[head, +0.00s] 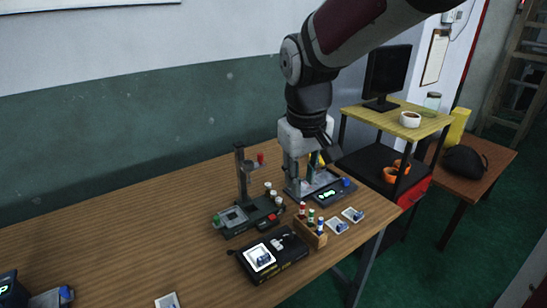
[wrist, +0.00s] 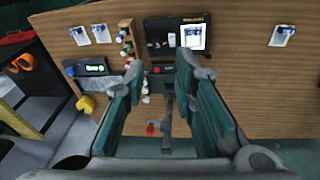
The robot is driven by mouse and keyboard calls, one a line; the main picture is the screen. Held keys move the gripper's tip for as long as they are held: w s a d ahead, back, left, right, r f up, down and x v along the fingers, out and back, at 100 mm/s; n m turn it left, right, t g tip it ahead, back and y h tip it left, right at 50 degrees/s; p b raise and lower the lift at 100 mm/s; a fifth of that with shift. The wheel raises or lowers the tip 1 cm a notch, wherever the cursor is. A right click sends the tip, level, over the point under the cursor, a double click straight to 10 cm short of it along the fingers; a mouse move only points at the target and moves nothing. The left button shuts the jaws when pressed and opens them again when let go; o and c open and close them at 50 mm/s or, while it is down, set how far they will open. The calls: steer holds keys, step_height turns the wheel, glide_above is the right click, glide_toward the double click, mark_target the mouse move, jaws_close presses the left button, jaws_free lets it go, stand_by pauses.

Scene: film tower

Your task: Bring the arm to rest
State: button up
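My arm reaches in from the upper right in the head view and bends down over the table (head: 120,264). My gripper (head: 305,172) hangs above the back right of the table, near the device with a green display (head: 335,193). In the wrist view my gripper (wrist: 160,78) has its two fingers well apart, with nothing held between them. The black test stand (wrist: 167,125) shows below, in the gap between the fingers. From these frames I cannot tell how far the fingertips are above the devices.
A stand with a red knob (head: 244,190), a black box with a white tray (head: 285,257) and a wooden vial rack (head: 311,232) crowd the table's right part. A shelf cart (head: 388,118) with a monitor (head: 386,72) stands close to the right. The table's left middle is mostly clear.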

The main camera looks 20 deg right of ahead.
stand_by(0.3)
steer(key=s+r+m+t, duration=0.1)
steer(key=s, duration=0.8)
steer(key=s+r+m+t+y, duration=0.1)
steer(key=s+r, duration=0.1)
steer(key=s, duration=0.7)
steer(key=shift+s+a+r, duration=0.15)
steer(key=shift+s+r, duration=0.15)
steer(key=shift+s, duration=0.05)
